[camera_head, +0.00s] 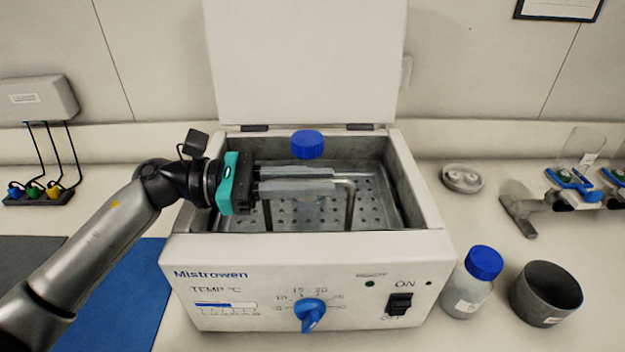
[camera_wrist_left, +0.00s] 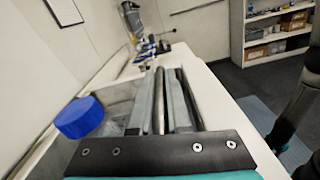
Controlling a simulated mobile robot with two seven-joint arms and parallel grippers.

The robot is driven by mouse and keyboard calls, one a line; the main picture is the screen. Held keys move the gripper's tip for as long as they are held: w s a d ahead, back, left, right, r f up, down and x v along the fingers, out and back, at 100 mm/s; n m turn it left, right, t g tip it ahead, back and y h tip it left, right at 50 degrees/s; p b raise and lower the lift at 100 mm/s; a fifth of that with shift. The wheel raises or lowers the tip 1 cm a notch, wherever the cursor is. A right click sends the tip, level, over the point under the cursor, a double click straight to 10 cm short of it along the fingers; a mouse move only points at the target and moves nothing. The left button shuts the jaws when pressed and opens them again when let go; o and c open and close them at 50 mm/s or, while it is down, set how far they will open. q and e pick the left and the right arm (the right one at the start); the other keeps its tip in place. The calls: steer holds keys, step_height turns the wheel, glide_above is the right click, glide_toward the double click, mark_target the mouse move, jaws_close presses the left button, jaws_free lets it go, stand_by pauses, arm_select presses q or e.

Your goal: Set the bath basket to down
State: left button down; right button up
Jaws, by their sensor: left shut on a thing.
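The bath (camera_head: 310,247) is a white box with its lid raised upright at the back. Inside it is the metal bath basket (camera_head: 377,205) with a perforated floor and a bent-rod handle (camera_head: 351,205). My left gripper (camera_head: 328,180) reaches in from the left over the open bath. Its two long grey fingers are shut on the top bar of the handle, lying along it. In the left wrist view the fingers (camera_wrist_left: 172,100) point away with a bar between them. A blue-capped bottle (camera_head: 307,145) stands in the bath behind the fingers.
A blue-capped bottle (camera_head: 467,281) and a dark cup (camera_head: 546,293) stand right of the bath. A small dish (camera_head: 462,179) and a pipette stand (camera_head: 550,205) are farther right. A blue mat (camera_head: 120,305) lies to the left. The raised lid (camera_head: 305,65) closes off the back.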

arm_select(q)
steer(key=c, duration=0.9)
jaws_free()
steer(key=shift+r, duration=0.1)
steer(key=shift+a, duration=0.5)
steer(key=a+b, duration=0.3)
steer(key=a, duration=1.1)
steer(key=shift+a, duration=0.15)
steer(key=shift+r, duration=0.15)
